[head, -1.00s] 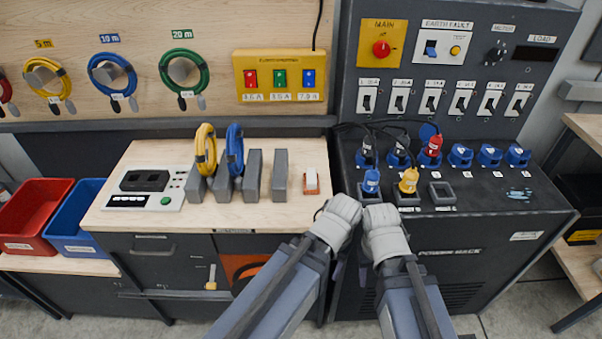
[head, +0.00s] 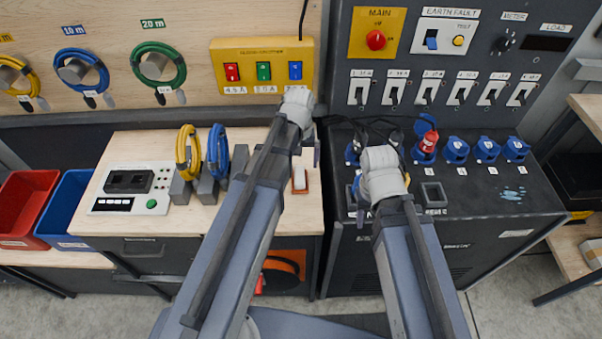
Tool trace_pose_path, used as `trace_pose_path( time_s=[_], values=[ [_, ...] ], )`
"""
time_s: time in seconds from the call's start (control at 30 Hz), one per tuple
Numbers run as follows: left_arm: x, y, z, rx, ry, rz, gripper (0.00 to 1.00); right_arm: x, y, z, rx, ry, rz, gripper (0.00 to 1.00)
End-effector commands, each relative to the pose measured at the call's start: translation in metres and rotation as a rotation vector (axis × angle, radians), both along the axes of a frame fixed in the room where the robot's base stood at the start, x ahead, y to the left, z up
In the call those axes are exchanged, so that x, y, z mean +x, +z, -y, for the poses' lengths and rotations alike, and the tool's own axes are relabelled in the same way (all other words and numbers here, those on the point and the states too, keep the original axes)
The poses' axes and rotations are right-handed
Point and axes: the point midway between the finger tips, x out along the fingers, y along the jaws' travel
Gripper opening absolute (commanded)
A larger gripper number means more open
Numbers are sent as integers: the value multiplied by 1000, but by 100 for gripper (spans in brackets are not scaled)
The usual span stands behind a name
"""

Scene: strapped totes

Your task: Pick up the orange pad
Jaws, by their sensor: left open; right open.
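A small block with a white top and an orange edge (head: 300,180), which looks like the orange pad, lies on the wooden bench top (head: 240,222) near its right edge. My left gripper (head: 298,104) is above and beyond it, near the yellow switch box, and holds nothing that I can see. My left forearm passes just left of the pad. My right gripper (head: 381,172) is over the left part of the dark power rack top (head: 470,200), right of the pad, with nothing visible in it. Both grippers are open, though their fingers are mostly hidden behind the wrists.
Grey upright blocks with a yellow coil (head: 183,155) and a blue coil (head: 219,152) stand left of the pad, partly behind my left arm. A red plug (head: 430,140) and several blue sockets line the rack. Red and blue bins (head: 66,205) are at far left.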

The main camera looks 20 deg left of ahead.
Motion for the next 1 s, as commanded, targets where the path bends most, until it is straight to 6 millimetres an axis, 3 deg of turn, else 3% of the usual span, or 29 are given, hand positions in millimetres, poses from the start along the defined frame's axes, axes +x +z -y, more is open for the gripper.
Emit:
trace_pose_path(
  time_s=[0.3,0.63,1.0],
  values=[
    [0,-27,0,0,-2,0,100,0,-27,0,0,-1,0,50],
    [0,-34,0,0,-3,0,100,0,-34,0,0,-1,0,50],
    [0,-77,0,0,-3,0,100,0,-77,0,0,-1,0,50]
  ],
)
